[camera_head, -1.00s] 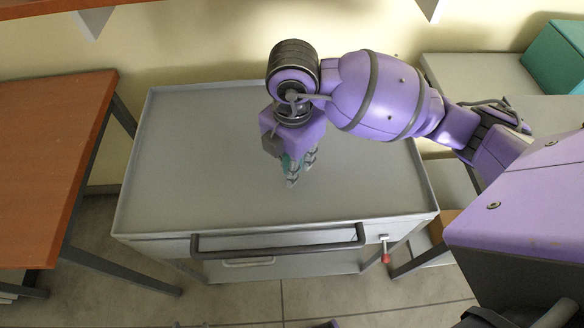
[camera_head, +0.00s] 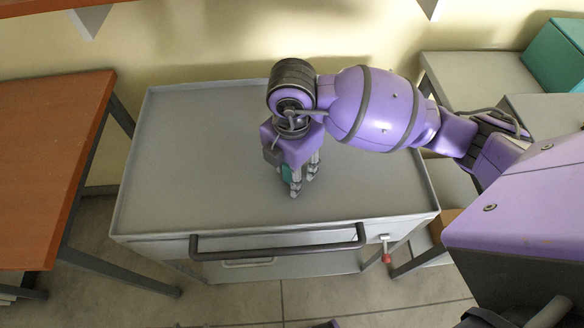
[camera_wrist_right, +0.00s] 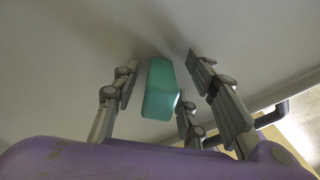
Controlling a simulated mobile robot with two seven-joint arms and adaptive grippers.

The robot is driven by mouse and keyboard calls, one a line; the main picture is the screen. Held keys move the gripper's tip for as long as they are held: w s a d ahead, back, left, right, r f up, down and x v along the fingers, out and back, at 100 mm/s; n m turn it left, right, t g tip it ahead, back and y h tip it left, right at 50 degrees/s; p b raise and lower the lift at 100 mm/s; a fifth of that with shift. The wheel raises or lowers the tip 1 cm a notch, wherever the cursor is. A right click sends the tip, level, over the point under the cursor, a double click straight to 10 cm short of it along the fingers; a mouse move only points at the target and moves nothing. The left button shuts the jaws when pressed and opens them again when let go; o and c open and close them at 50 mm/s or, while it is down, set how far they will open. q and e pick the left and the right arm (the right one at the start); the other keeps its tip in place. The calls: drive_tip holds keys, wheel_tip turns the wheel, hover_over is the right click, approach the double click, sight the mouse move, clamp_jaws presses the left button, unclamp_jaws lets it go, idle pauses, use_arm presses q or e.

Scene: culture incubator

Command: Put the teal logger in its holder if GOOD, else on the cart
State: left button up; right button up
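My right gripper (camera_head: 302,181) points down over the middle of the grey cart top (camera_head: 200,160). The teal logger (camera_head: 287,173) is small and partly hidden by the fingers in the head view. In the right wrist view the teal logger (camera_wrist_right: 160,90) is a rounded block between the spread fingers, with gaps on both sides. The fingers look open and apart from it. It is at or very near the cart surface; I cannot tell if it touches. No reading or status on it is visible. My left gripper and the holder are not seen.
The cart has a raised rim and a dark front handle (camera_head: 280,247). An orange-brown table (camera_head: 50,150) stands at the left. A teal box (camera_head: 555,55) sits on a grey surface at the back right. The cart top around the gripper is clear.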

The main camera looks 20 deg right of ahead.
wheel_tip(320, 180, up, 12)
drive_tip(key=shift+f+p, duration=0.15)
drive_tip(key=shift+p, duration=0.6)
drive_tip(key=shift+r, duration=0.35)
